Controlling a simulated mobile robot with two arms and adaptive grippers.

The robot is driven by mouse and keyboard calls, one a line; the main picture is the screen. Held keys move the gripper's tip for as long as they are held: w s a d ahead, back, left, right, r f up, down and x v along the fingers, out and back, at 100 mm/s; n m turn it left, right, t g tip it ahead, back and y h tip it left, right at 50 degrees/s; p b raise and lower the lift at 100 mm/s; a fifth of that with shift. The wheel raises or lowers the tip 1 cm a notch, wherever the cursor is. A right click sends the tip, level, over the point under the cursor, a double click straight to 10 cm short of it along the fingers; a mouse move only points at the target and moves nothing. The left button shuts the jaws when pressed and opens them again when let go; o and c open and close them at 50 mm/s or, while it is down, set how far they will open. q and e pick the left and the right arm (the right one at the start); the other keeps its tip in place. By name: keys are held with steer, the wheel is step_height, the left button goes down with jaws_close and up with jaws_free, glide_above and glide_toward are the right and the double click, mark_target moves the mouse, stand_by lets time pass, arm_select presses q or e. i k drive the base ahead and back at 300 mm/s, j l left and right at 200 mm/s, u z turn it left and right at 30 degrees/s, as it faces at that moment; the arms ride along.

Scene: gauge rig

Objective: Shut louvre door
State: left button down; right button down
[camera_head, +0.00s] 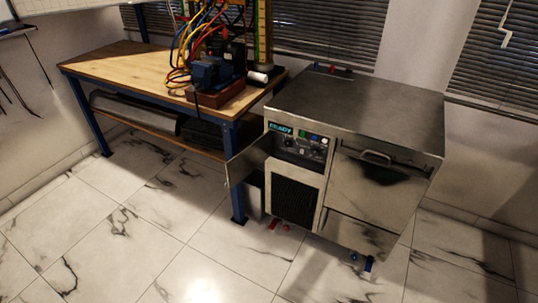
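A steel cabinet (360,105) stands on the floor right of centre. Its lower left front carries a dark louvred grille (294,205) in a light steel frame, which looks about flush with the front. A plain steel flap (246,163) stands out to the left from the cabinet's left front edge, beside the control panel (296,144); it looks swung open. I cannot tell whether this flap or the grille is the louvre door. Neither of my grippers is in view.
A wooden-topped workbench (125,72) with blue legs stands left of the cabinet, carrying a device with coloured cables (212,75). The cabinet's right front has a panel with a handle (375,157). Small red and blue parts show near the cabinet's base. The tiled floor (135,230) in front is clear.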

mark_target(242, 164)
steer(key=i+j+z, duration=0.15)
steer(key=z, duration=0.3)
steer(key=i+j+z, duration=0.1)
steer(key=j+z, duration=0.15)
steer(key=z, duration=0.2)
steer(key=i+j+z, duration=0.1)
steer(key=z, duration=0.35)
steer(key=i+j+z, duration=0.1)
steer(key=j+z, duration=0.2)
steer(key=j, duration=1.2)
steer(key=j+z, duration=0.35)
steer(key=j, duration=1.15)
steer(key=k, duration=0.05)
